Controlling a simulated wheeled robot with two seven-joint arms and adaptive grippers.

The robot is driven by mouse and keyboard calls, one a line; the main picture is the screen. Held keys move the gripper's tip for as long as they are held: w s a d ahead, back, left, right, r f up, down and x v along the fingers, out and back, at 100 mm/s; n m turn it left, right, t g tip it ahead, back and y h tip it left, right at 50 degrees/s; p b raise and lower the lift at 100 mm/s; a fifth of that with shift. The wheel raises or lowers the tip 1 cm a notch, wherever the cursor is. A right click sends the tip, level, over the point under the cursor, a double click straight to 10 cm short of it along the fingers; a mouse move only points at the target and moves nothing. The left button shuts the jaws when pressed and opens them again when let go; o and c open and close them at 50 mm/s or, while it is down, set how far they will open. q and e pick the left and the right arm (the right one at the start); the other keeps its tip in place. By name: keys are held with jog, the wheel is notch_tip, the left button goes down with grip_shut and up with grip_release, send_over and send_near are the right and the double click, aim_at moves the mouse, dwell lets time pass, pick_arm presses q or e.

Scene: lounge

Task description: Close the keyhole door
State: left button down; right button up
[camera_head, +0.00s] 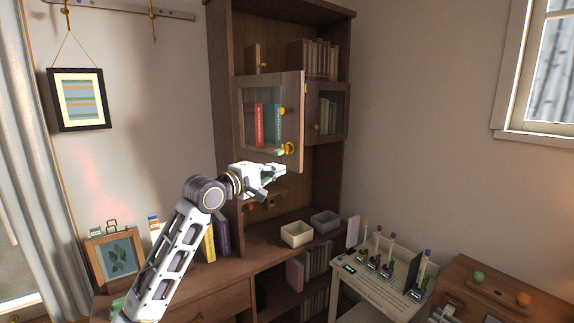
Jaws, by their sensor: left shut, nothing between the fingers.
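The keyhole door (293,112) is a glass-paned wooden door on the tall cabinet (225,110). It stands swung out from the cabinet, with red and teal books showing behind its glass. A gold fitting (288,149), a knob or key, is at its lower right corner. My left gripper (283,171) is shut and empty, just below the door's bottom edge near the gold fitting. I cannot tell whether it touches the door. My right gripper is not in view.
A second glass door (327,112) is on the cabinet's right. Below, a cream box (296,234) and a grey box (325,222) stand on the counter. A white table (385,295) with several small upright items stands at the lower right. The air right of the door is clear.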

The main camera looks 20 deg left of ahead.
aim_at(293, 163)
pick_arm(q)
jog(key=x, duration=0.3)
jog(key=shift+w+d+p, duration=0.2)
jog(key=shift+w+p, duration=0.1)
jog(key=shift+p, duration=0.1)
jog(key=shift+w+d, duration=0.25)
jog(key=shift+w, duration=0.4)
jog(key=shift+w+d, duration=0.1)
jog(key=shift+w, duration=0.25)
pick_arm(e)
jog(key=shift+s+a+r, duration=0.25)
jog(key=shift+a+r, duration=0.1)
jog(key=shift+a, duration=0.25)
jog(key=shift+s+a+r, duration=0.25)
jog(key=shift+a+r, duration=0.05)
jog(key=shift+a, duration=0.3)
